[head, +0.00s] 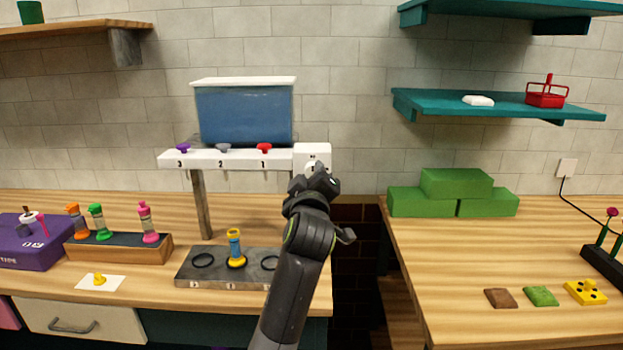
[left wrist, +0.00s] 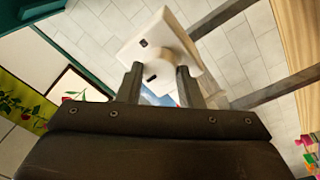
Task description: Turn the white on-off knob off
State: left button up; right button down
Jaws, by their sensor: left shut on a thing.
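The white switch box (head: 312,151) is at the right end of the white dispenser shelf (head: 225,159). My left gripper (head: 318,172) is right in front of the box and hides most of its knob in the head view. In the left wrist view, the white knob (left wrist: 172,58) sticks out from the square face of the box (left wrist: 140,38). The two fingers of my left gripper (left wrist: 159,74) are on either side of the knob, shut on it. The on-off marks are too small to read. My right gripper is in neither view.
A blue water tank (head: 244,115) stands over the shelf, with purple, grey and red knobs (head: 264,148) below it. A grey tray with a yellow-blue vial (head: 235,248) is on the left table. Green blocks (head: 455,190) stand on the right table, past a gap.

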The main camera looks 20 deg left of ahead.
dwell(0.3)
pick_arm(q)
jog(key=o, duration=1)
jog(key=shift+w, duration=0.1)
jog(key=shift+f, duration=0.1)
